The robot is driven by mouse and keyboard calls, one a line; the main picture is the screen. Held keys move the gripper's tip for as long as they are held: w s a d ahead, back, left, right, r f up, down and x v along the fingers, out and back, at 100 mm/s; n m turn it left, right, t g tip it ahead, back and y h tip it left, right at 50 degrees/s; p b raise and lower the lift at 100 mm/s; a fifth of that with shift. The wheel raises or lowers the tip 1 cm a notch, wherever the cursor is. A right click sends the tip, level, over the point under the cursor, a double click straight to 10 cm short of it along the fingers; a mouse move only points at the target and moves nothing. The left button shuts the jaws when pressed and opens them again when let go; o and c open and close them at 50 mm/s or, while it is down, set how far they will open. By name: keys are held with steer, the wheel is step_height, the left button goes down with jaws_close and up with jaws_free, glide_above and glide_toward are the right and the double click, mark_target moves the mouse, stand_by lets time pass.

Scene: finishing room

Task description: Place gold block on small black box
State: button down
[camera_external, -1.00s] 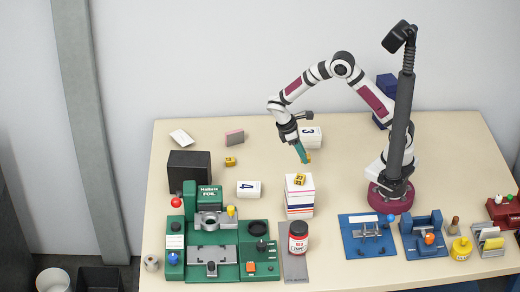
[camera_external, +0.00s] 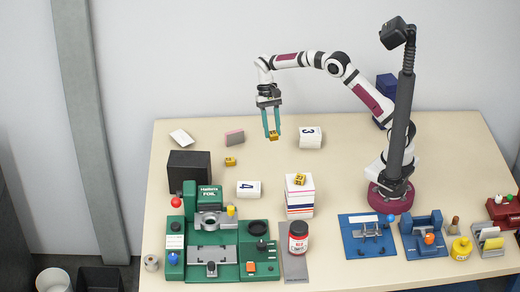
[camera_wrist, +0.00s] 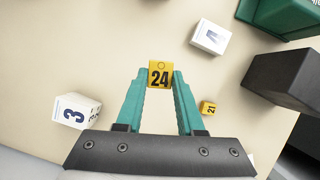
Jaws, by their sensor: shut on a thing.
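My gripper (camera_external: 271,134) is shut on a gold block (camera_external: 273,136) and holds it above the table, fingers pointing down. The small black box (camera_external: 189,171) stands on the left of the table, behind the green foil machine, to the left of my gripper. In the wrist view the black box (camera_wrist: 288,80) is at the right edge. A second gold block (camera_external: 231,161) lies on the table between them. A third gold block (camera_external: 299,179) sits on a box stack.
White numbered blocks, 4 (camera_external: 248,189) and 3 (camera_external: 310,138), stand on the table (camera_external: 345,180). The green foil machine (camera_external: 212,245) is front left.

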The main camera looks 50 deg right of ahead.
steer(key=w+a+r+m+t+y, duration=0.1)
steer(key=w+a+r+m+t, duration=0.35)
steer(key=a+m, duration=0.4)
steer(key=w+a+r+m+t, duration=0.3)
steer(key=w+a+r+m, duration=0.25)
steer(key=m, duration=0.65)
glide_above(196, 164)
steer(key=d, duration=0.1)
steer(key=f, duration=0.4)
steer(key=s+f, duration=0.1)
steer(key=f, duration=0.1)
steer(key=shift+f, duration=0.4)
step_height(196, 164, down, 4)
steer(key=shift+f, duration=0.1)
steer(key=c, duration=0.5)
jaws_free()
